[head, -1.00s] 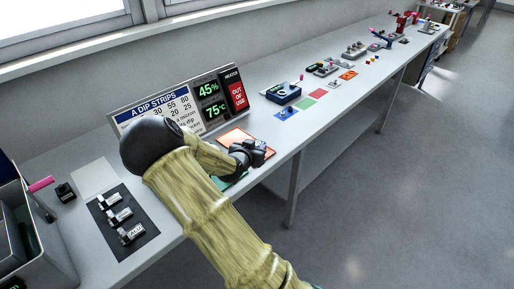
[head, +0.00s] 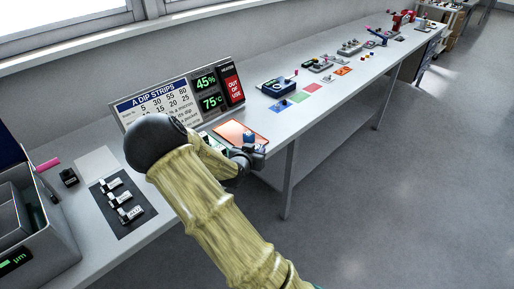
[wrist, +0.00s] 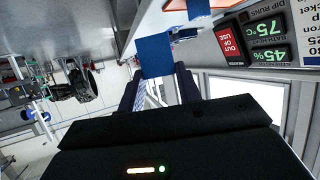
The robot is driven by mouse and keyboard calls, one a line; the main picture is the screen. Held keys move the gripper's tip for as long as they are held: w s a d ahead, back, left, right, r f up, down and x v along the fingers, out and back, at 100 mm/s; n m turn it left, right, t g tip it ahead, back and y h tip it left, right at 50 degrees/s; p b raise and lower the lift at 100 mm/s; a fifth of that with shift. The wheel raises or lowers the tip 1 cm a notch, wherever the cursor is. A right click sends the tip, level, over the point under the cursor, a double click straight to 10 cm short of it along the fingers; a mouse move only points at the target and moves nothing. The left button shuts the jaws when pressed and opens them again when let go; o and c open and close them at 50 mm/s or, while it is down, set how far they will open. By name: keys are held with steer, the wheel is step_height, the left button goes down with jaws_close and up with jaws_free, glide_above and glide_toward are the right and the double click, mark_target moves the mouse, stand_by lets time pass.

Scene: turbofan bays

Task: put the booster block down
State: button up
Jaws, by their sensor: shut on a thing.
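My gripper (head: 250,152) is shut on a blue block, taken as the booster block (wrist: 155,56), which stands out between the two dark fingertips in the wrist view. In the head view a small blue part of the block (head: 250,138) shows above the fingers. The gripper is at the front edge of the bench, in front of an orange-red pad (head: 229,129). From these views I cannot tell whether the block touches anything below it.
The long grey bench (head: 310,112) carries a sign board (head: 160,102) behind my arm. Blue, green and red squares (head: 297,96) lie further along, before a blue device (head: 277,86). A dark mat (head: 123,208) with several small pieces and a grey bin (head: 52,235) are at left.

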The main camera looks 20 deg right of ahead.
steer(key=s+a+f+n+t+y, duration=0.2)
steer(key=s+a+f+n+y, duration=0.1)
steer(key=a+f, duration=0.4)
steer(key=s+a+f+n+t+y, duration=0.2)
steer(key=s+a+f+n+y, duration=0.1)
steer(key=a+f+n+y, duration=0.3)
step_height(320, 180, down, 2)
steer(key=shift+a+y, duration=0.3)
steer(key=shift+a, duration=0.75)
steer(key=shift+d, duration=0.15)
